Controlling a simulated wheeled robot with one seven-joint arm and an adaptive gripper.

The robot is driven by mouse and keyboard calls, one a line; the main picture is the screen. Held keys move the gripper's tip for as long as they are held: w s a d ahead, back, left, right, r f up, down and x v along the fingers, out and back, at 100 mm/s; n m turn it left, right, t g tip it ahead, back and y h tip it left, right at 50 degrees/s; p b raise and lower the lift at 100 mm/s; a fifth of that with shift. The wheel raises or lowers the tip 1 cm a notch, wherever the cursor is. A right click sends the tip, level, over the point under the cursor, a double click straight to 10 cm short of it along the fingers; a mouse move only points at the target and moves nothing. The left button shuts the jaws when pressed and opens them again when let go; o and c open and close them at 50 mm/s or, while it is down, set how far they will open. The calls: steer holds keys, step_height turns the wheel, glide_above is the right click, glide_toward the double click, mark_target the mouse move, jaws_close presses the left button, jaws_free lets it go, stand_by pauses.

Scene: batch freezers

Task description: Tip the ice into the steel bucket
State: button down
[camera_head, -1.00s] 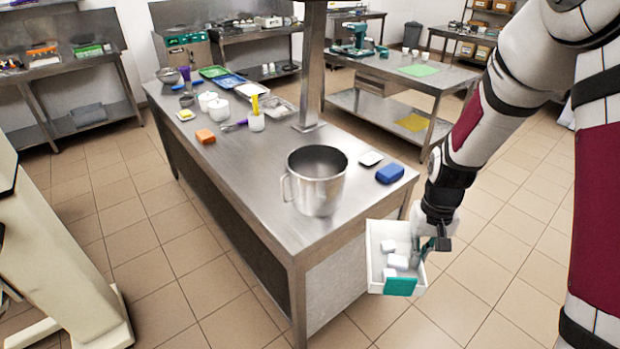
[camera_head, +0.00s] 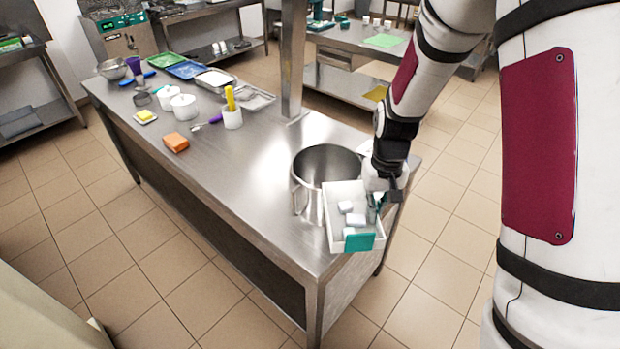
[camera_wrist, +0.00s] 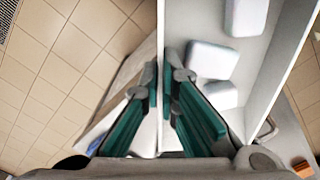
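The steel bucket (camera_head: 308,203) stands upright on the steel table, its open mouth facing up and its handle to the left. My gripper (camera_head: 378,202) is shut on the right side wall of a white bin (camera_head: 345,187) with a teal front panel. The bin looks about level, in front of the bucket's right side, hiding part of it. Several white ice blocks (camera_head: 355,220) lie in the bin. In the wrist view the fingers (camera_wrist: 162,78) pinch the bin's wall, with ice blocks (camera_wrist: 209,60) to the right. The bin's exact height over the table is unclear.
The steel table (camera_head: 235,185) has a post (camera_head: 292,60) behind the bucket. An orange block (camera_head: 175,142), white pots (camera_head: 185,107), a white cup (camera_head: 232,117) and trays stand farther left. The table left of the bucket is clear.

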steer(key=shift+w+a, duration=0.1)
steer(key=shift+w, duration=0.2)
steer(key=w+r+n+g+h+b, duration=0.2)
steer(key=w+n+g+b, duration=0.1)
steer(key=w+b, duration=0.4)
steer(key=w+r+n+g+h+b, duration=0.2)
steer(key=w+r+n+h+b, duration=0.1)
steer(key=w+n+b, duration=0.3)
steer(key=w+b, duration=0.1)
steer(key=w, duration=0.1)
steer(key=shift+w+r+g, duration=0.25)
steer(key=shift+w+g, duration=0.1)
steer(key=shift+g, duration=0.05)
stand_by(0.7)
